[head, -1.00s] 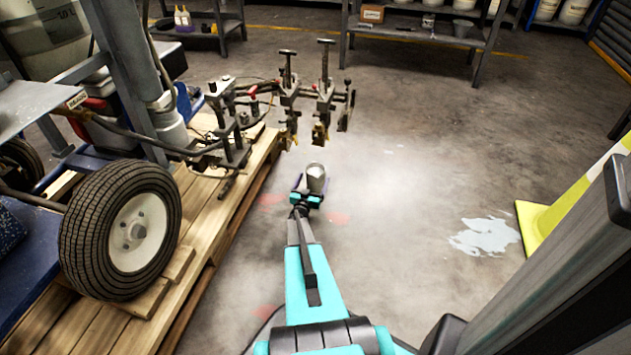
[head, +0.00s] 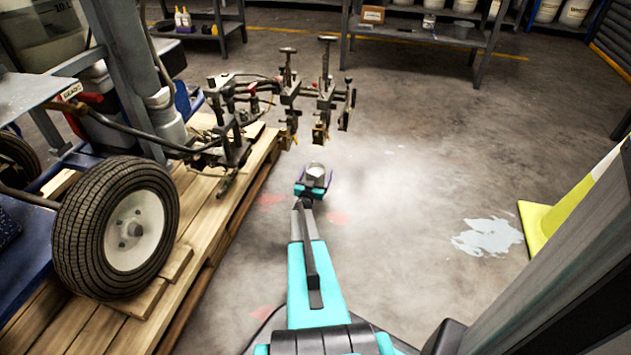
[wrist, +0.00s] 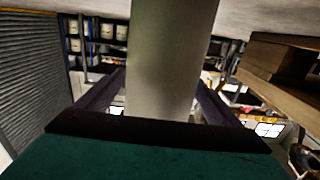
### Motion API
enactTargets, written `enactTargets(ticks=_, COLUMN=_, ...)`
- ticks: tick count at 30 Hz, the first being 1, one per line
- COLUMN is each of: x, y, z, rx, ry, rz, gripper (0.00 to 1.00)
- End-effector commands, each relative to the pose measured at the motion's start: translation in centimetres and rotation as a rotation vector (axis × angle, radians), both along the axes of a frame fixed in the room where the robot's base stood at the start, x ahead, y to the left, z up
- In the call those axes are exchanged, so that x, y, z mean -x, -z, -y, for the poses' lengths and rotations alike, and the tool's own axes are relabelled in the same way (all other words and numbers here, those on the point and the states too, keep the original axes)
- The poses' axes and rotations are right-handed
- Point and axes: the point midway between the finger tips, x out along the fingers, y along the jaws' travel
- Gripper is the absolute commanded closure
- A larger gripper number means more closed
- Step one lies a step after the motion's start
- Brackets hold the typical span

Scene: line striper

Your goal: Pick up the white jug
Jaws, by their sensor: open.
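A pale grey-white cylindrical vessel (head: 316,170), apparently the white jug, is beyond my arm near the middle of the head view. In the wrist view its smooth pale side (wrist: 172,55) fills the centre; no handle shows. My gripper (head: 315,183) is open around it, with one dark finger on each side. In the wrist view the fingers of my gripper (wrist: 162,85) flank the vessel, and a gap shows on the left. I cannot tell whether the right finger touches it. Its lower part is hidden by my gripper in the head view.
A line striper with a large wheel (head: 115,230) stands on a wooden pallet (head: 225,215) at left. Its clamp arms (head: 320,100) reach out beyond the vessel. A yellow-and-white cone (head: 560,215) and a pale paint patch (head: 487,236) are at right. Open floor lies between.

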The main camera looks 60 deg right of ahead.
Motion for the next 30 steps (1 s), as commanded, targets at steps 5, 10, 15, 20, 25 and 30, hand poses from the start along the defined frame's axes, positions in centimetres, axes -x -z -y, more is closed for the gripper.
enactTargets(ticks=5, x=0.0, y=0.01, z=-0.01, rx=0.0, ry=0.0, rz=0.0, gripper=0.13)
enactTargets(ticks=10, x=0.01, y=0.02, z=-0.02, rx=0.0, ry=0.0, rz=0.0, gripper=0.36)
enactTargets(ticks=15, x=-0.01, y=0.03, z=-0.03, rx=0.0, ry=0.0, rz=0.0, gripper=0.65)
enactTargets(ticks=20, x=-0.03, y=0.03, z=-0.04, rx=0.0, ry=-0.001, rz=-0.001, gripper=0.92)
enactTargets(ticks=25, x=-0.06, y=-0.32, z=0.02, rx=0.006, ry=0.0, rz=0.001, gripper=0.95)
enactTargets(ticks=30, x=-0.06, y=-0.41, z=0.01, rx=0.005, ry=0.0, rz=0.002, gripper=0.95)
